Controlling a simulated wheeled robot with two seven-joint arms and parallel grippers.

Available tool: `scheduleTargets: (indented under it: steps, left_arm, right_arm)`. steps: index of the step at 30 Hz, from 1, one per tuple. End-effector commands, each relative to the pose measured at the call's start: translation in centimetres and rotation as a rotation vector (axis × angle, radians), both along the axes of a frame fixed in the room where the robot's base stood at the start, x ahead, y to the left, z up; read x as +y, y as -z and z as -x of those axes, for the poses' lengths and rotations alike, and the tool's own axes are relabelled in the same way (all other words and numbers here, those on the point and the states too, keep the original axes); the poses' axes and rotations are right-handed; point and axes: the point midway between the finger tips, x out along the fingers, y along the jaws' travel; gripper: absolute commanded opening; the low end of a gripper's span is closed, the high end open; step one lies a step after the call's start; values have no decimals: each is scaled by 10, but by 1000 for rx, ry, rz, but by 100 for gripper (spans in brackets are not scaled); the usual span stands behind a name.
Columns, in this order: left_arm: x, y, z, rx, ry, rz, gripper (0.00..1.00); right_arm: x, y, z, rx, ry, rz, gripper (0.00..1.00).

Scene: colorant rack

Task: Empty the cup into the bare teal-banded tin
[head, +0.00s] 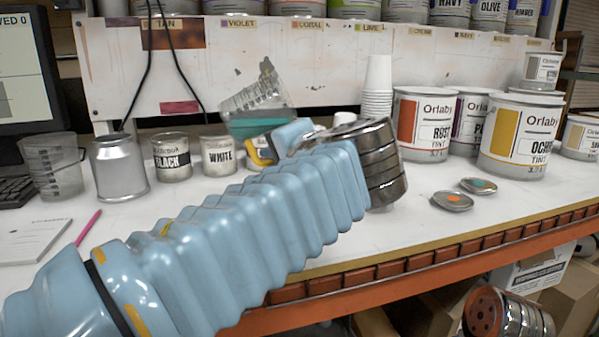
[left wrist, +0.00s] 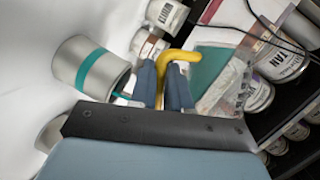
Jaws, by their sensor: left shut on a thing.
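My left gripper (head: 283,143) is shut on the yellow handle (left wrist: 172,62) of a clear cup (head: 262,98). The cup is tilted in the head view, with teal liquid low inside it. In the left wrist view the cup (left wrist: 213,88) and its teal contents show just beyond the blue fingers (left wrist: 165,85). The teal-banded tin (left wrist: 85,68) is a grey metal can at left in that view, beside the fingers. It cannot be made out in the head view, where my left arm blocks part of the bench. My right gripper is not in view.
Small tins marked black (head: 172,157) and white (head: 218,156), a plain metal can (head: 119,167) and another clear cup (head: 52,166) stand at left. Stacked paper cups (head: 377,92) and large paint tins (head: 422,124) stand at right. Two loose lids (head: 452,201) lie near the front edge.

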Motion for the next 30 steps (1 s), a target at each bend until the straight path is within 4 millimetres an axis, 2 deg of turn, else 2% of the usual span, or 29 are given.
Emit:
scheduleTargets:
  steps: [30]
  left_arm:
    - [2, 2, 0, 1, -2, -37, 0]
  right_arm:
    - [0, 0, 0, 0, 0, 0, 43]
